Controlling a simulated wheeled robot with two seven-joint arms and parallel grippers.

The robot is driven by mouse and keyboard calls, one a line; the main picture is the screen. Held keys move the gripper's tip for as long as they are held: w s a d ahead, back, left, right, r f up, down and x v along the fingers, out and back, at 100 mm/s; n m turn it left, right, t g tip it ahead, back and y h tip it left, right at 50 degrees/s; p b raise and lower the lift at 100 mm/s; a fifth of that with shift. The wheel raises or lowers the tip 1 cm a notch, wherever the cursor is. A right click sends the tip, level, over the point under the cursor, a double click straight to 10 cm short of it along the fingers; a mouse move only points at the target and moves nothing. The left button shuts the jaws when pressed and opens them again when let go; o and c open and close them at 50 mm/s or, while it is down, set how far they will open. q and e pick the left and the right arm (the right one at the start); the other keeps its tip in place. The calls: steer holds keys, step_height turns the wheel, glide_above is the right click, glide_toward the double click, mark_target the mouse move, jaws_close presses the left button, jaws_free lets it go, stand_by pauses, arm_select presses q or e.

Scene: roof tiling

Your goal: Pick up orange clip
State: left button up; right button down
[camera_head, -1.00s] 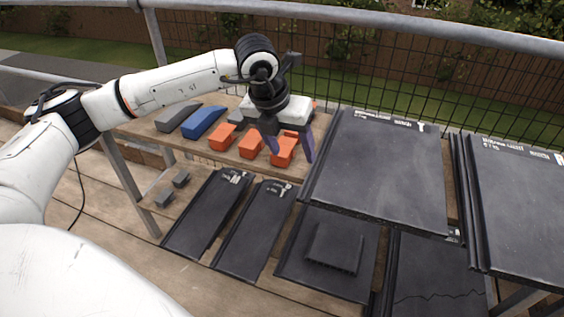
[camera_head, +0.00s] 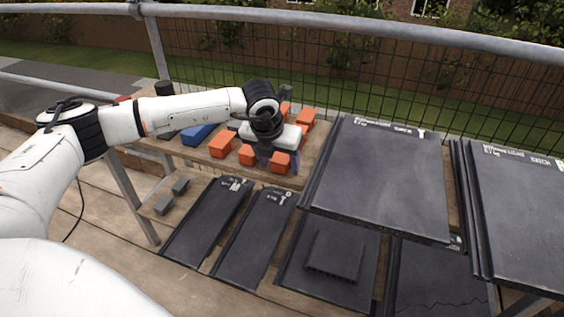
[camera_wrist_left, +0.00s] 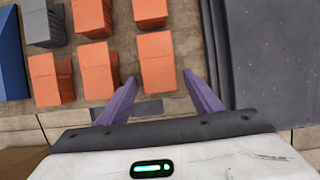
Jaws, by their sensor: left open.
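Several orange clips lie on the wooden shelf beside the slate tiles. The nearest right-hand orange clip (camera_head: 280,163) sits by the fingers of my left gripper (camera_head: 279,161). In the left wrist view this orange clip (camera_wrist_left: 156,58) lies between and just beyond the purple fingertips (camera_wrist_left: 160,78), with gaps on both sides. My left gripper is open and empty, pointing down at the clip. Other orange clips (camera_head: 222,140) (camera_head: 246,155) stand to its left, and more (camera_head: 306,117) show behind. My right gripper is not in view.
A dark roof tile (camera_head: 385,180) stands close to the right of the clips; its edge also shows in the left wrist view (camera_wrist_left: 265,50). A blue block (camera_head: 196,134) lies left. More dark tiles (camera_head: 255,235) lie on the lower level in front.

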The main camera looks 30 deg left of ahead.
mark_target(279, 161)
arm_select(q)
steer(key=c, duration=1.4)
step_height(279, 161, up, 10)
